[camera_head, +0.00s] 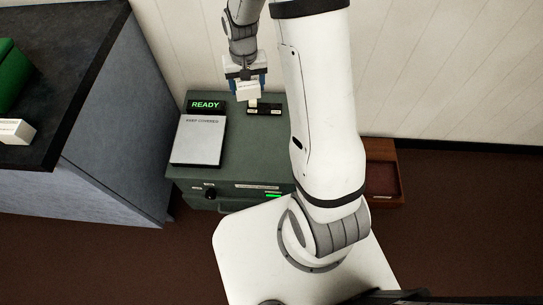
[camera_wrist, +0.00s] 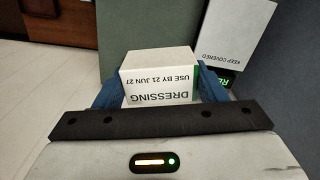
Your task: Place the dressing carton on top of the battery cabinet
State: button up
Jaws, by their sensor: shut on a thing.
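The dressing carton (camera_wrist: 160,80) is a small white box printed "DRESSING, USE BY 21 JUN 27", with a green edge. My gripper (camera_wrist: 158,88) is shut on it, with a blue finger on each side. In the head view my gripper (camera_head: 246,82) holds the carton (camera_head: 248,92) over the back part of the green cabinet (camera_head: 250,150), which I take to be the battery cabinet. The cabinet top also shows in the wrist view (camera_wrist: 140,30). I cannot tell whether the carton touches the top.
A white "KEEP COVERED" panel (camera_head: 197,142) and a lit READY display (camera_head: 205,105) take up the cabinet's left side. A black strip (camera_head: 265,109) lies near the carton. A grey counter (camera_head: 110,130) stands left, bearing another white box (camera_head: 14,131). A brown wooden box (camera_head: 384,180) is right.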

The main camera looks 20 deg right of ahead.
jog(key=s+f+m+b, duration=0.2)
jog(key=f+b, duration=0.8)
jog(key=s+f+m+b, duration=0.1)
jog(key=s+f+b, duration=0.1)
jog(key=f+b, duration=0.85)
jog(key=b, duration=0.3)
send_near(256, 162)
jog(key=w+f, duration=0.1)
jog(key=w+d+f, duration=0.1)
jog(key=f, duration=0.1)
jog(key=w+f, duration=0.1)
jog(key=f, duration=0.1)
jog(key=shift+d+f, duration=0.15)
jog(key=shift+d, duration=0.15)
jog(key=o, duration=1)
